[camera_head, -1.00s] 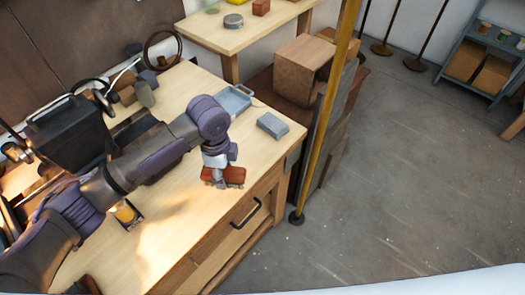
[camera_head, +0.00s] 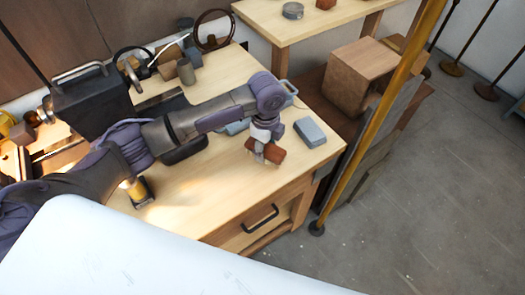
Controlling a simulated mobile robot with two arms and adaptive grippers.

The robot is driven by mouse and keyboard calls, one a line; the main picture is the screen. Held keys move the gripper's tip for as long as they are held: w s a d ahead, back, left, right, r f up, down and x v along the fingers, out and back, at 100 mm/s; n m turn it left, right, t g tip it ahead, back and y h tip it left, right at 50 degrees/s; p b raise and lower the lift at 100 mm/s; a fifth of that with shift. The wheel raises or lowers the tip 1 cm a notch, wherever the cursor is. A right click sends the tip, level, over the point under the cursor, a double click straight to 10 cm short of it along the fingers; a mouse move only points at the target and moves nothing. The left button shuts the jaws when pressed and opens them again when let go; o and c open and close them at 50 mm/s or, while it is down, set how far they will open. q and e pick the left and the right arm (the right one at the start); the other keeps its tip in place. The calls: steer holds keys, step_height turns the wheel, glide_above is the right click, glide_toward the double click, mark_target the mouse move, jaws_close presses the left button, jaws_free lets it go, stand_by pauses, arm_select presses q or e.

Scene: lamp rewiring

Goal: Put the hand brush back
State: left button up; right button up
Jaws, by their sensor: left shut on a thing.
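My left gripper (camera_head: 262,146) is shut on a small reddish-brown block-shaped thing (camera_head: 271,153), which looks like the hand brush. It is over the right part of the wooden workbench (camera_head: 215,190), near the front edge. I cannot tell whether the brush touches the bench top. The fingers partly hide it, and its bristles are not clear. My right gripper is not in view.
A blue-grey block (camera_head: 310,132) lies just right of the brush. A blue tray (camera_head: 238,127) is partly hidden behind my left arm. A black case (camera_head: 92,100) stands at the left. A yellow pole (camera_head: 375,125) rises beyond the bench's right end.

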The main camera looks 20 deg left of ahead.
arm_select(q)
steer(key=shift+w+a+f, duration=0.35)
steer(key=shift+a+f, duration=0.05)
steer(key=shift+a, duration=0.1)
step_height(320, 180, down, 3)
steer(key=shift+s+f+p, duration=0.1)
steer(key=shift+p, duration=0.55)
steer(key=shift+f, duration=0.4)
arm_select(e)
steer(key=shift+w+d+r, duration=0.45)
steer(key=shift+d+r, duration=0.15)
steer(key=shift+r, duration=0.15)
arm_select(q)
steer(key=shift+f, duration=0.1)
steer(key=o, duration=1.1)
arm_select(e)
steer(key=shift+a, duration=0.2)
